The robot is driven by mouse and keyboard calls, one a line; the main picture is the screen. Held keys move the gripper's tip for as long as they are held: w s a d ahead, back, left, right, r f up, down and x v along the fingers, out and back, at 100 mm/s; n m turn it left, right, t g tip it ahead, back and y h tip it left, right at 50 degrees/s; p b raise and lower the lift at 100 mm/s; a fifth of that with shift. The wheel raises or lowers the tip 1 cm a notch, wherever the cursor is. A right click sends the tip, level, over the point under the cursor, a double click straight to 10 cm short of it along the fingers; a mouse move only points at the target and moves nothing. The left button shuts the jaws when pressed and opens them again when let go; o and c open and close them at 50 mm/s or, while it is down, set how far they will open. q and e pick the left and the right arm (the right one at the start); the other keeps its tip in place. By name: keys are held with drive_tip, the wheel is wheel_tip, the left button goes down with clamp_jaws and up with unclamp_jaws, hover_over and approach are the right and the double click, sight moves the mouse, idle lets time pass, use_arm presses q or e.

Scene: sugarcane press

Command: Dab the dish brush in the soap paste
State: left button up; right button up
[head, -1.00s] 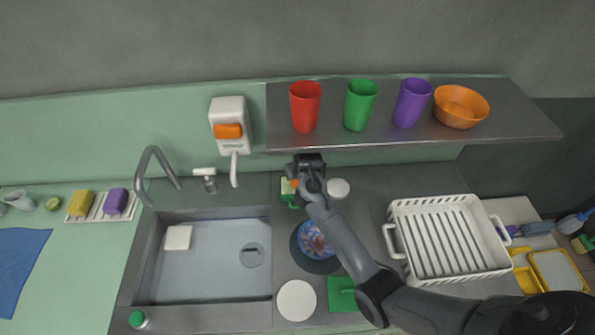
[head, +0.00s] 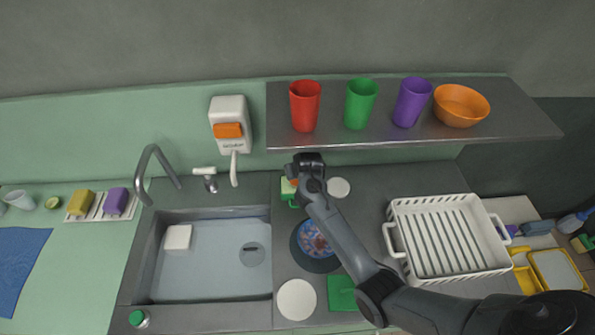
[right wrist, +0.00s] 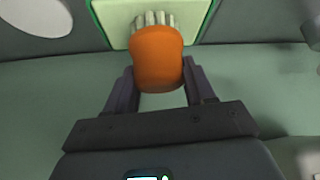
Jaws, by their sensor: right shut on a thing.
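The dish brush, with an orange knob handle (right wrist: 158,58) and pale bristles, is in my right gripper (right wrist: 159,78). The gripper is shut on the knob. The bristles point at the pale soap paste (right wrist: 115,10) in a green-rimmed square dish and overlap it in the right wrist view; I cannot tell how firmly they touch. In the head view the soap dish (head: 287,187) sits behind the sink's right corner, partly hidden by my right gripper (head: 296,180). The brush is mostly hidden there. My left gripper is not in view.
A shelf (head: 410,142) with cups and an orange bowl overhangs behind. A white round lid or dish (head: 339,188) stands just right of the gripper. A patterned blue bowl (head: 312,240) lies under my forearm. A white dish rack (head: 450,240) stands right; the sink (head: 205,275) is left.

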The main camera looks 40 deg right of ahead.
drive_tip(key=shift+f+p, duration=0.2)
drive_tip(key=shift+p, duration=0.1)
idle(0.7)
idle(0.6)
wheel_tip(320, 180, up, 2)
drive_tip(key=shift+s+p, duration=0.1)
drive_tip(key=shift+p, duration=1.1)
wheel_tip(320, 180, up, 2)
drive_tip(key=p, duration=0.2)
drive_tip(key=shift+r+p, duration=0.2)
drive_tip(key=shift+p, duration=0.1)
wheel_tip(320, 180, up, 3)
drive_tip(key=p, duration=0.3)
drive_tip(key=shift+w+r, duration=0.2)
drive_tip(key=shift+w, duration=0.05)
drive_tip(key=shift+f, duration=0.15)
